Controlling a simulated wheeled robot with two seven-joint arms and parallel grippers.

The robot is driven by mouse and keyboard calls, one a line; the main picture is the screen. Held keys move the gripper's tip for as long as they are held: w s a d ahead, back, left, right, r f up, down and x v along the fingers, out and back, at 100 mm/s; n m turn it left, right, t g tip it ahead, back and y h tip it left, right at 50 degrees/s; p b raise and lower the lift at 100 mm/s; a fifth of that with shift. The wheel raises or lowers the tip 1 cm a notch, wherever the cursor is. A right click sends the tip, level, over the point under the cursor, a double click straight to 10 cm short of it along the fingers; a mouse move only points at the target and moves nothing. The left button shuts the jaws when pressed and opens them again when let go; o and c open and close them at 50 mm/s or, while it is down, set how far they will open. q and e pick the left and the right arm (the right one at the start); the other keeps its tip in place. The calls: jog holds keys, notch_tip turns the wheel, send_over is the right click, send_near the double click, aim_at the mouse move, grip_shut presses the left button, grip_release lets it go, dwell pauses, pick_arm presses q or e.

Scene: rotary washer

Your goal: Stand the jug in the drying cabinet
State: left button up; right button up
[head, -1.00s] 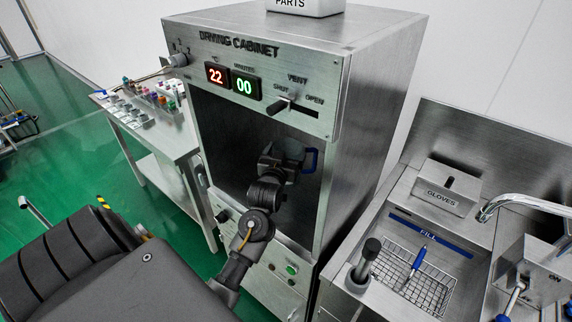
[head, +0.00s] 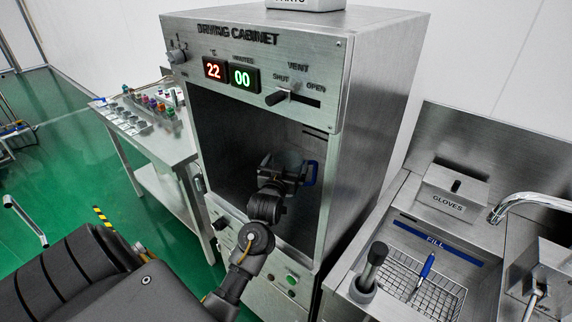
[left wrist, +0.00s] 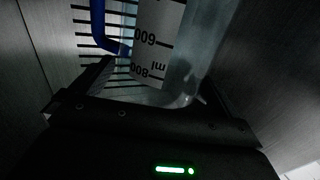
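The drying cabinet (head: 245,55) stands open at the front, its inside dark. My left arm reaches into it, and my left gripper (head: 274,172) is inside the opening, toward the right side. The jug (head: 311,173) is at the gripper, its blue handle pointing right in the head view; the gripper hides much of its body. In the left wrist view the clear jug (left wrist: 157,45) with black ml markings sits between the dark fingers, which appear shut on it. Whether its base touches the cabinet floor cannot be told. My right gripper is not in view.
A steel sink (head: 440,255) with a wire rack, a blue pen-like object, a glove box (head: 452,192) and a tap stands right of the cabinet. A side table (head: 150,150) with small coloured items stands at the left. The vent slider (head: 277,98) sits above the opening.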

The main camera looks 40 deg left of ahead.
pick_arm(q)
jog(key=b+v, duration=0.2)
jog(key=v, duration=1)
jog(key=shift+r, duration=0.2)
jog(key=shift+s+f, duration=0.1)
